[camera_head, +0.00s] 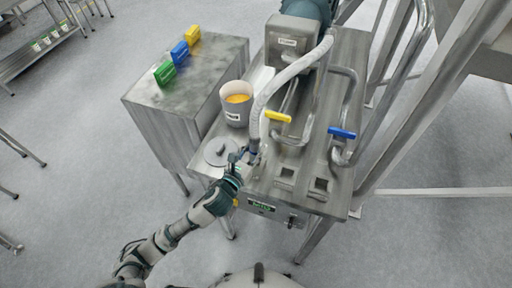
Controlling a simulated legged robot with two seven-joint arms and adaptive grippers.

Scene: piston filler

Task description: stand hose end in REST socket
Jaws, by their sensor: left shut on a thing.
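A pale ribbed hose (262,98) arcs from the top of the pump unit (298,32) down to the near part of the steel table. My left gripper (245,157) is shut on the hose end (254,148), which points down close above the tabletop. The fingers partly hide the tip, so I cannot tell whether it touches the table. Two small square sockets stand to the right of the hose end, a left one (285,174) and a right one (319,187). Their labels are too small to read. My right gripper is not in view.
A round grey lid (221,151) lies just left of my gripper. A pot with orange contents (236,104) stands behind it. Yellow (278,116) and blue (342,132) valve handles sit on bent pipes behind the sockets. A side cabinet (205,80) carries coloured blocks.

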